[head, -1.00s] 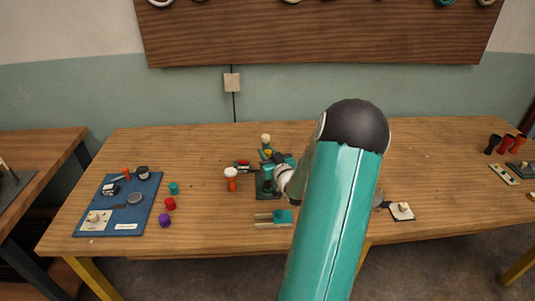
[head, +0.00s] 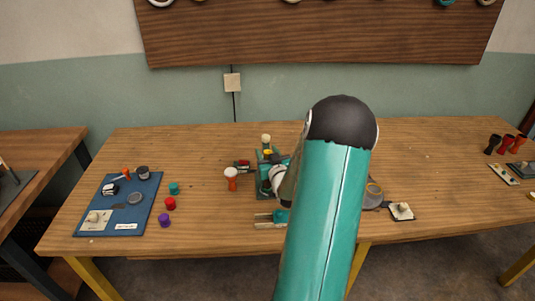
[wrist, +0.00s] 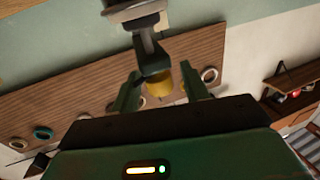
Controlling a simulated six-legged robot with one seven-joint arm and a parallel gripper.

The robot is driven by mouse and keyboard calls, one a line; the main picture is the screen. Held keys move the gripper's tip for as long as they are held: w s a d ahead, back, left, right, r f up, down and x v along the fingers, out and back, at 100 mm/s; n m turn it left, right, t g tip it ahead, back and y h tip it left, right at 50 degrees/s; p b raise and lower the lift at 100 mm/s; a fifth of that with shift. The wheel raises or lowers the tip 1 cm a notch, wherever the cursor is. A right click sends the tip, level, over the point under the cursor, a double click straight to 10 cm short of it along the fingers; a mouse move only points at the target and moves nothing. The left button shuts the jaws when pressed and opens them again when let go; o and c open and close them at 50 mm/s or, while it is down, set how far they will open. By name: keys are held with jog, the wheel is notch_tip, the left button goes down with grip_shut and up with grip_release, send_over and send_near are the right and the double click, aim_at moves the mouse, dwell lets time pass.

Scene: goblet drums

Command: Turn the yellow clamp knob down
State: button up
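The yellow clamp knob (wrist: 159,84) shows in the wrist view as a short cylinder below a dark clamp arm (wrist: 149,48). My gripper (wrist: 161,89) is open, with one green finger on each side of the knob. I cannot tell whether either finger touches it. In the head view a small yellow spot, likely the knob (head: 268,153), shows on the green clamp stand (head: 263,183). My arm and wrist cover the stand's right side and hide the fingers there.
A small orange-and-white goblet drum (head: 231,177) stands just left of the stand. A blue board (head: 148,187) with small parts lies farther left, beside teal, red and purple pieces. A wooden piece (head: 265,220) lies in front. Bare wooden tabletop (head: 440,165) shows at right.

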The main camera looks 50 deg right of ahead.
jog(key=v, duration=1.3)
jog(key=shift+s+a, duration=0.15)
jog(key=shift+s, duration=0.25)
